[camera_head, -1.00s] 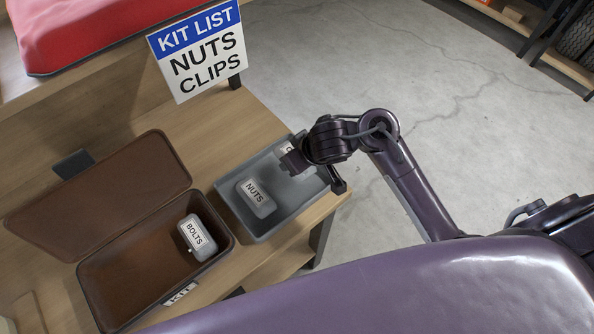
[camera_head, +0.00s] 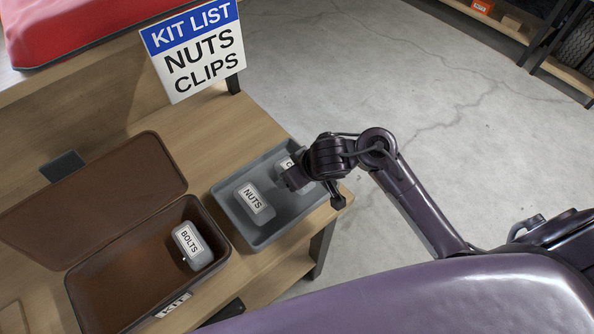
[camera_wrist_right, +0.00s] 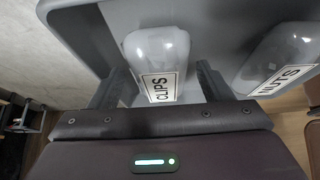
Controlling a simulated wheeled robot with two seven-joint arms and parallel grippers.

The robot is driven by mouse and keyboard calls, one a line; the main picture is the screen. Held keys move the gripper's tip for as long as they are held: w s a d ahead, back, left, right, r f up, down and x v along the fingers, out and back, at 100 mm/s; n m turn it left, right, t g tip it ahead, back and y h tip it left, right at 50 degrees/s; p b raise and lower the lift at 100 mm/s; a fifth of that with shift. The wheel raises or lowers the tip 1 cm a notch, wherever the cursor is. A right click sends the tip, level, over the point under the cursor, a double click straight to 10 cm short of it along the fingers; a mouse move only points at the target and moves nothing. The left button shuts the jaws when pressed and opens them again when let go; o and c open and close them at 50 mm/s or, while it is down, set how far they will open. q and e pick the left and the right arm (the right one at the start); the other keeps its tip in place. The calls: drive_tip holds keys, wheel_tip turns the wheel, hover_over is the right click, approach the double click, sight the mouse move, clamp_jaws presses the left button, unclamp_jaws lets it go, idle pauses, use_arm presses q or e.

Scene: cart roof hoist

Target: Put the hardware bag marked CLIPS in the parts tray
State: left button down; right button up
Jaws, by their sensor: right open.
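The CLIPS bag (camera_head: 286,164) is a pale, rounded pack with a white label. It lies in the grey parts tray (camera_head: 222,207), partly hidden behind my right gripper (camera_head: 316,192). In the right wrist view the CLIPS bag (camera_wrist_right: 157,50) sits ahead of the open right gripper (camera_wrist_right: 163,84), its labelled end between the two fingers. The fingers are apart, with gaps beside the bag. A NUTS bag (camera_head: 254,202) lies in the same tray, and shows at the right of the wrist view (camera_wrist_right: 285,62). My left gripper is out of view.
An open brown box (camera_head: 76,285) marked KIT stands left of the tray, with a BOLTS bag (camera_head: 192,246) inside. A KIT LIST sign (camera_head: 197,55) reading NUTS and CLIPS stands behind. The bench edge is just right of the tray, with open floor beyond.

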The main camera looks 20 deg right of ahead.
drive_tip(key=shift+r, duration=0.1)
drive_tip(key=p+v, duration=0.8)
drive_tip(key=v, duration=0.4)
drive_tip(key=shift+p, duration=0.4)
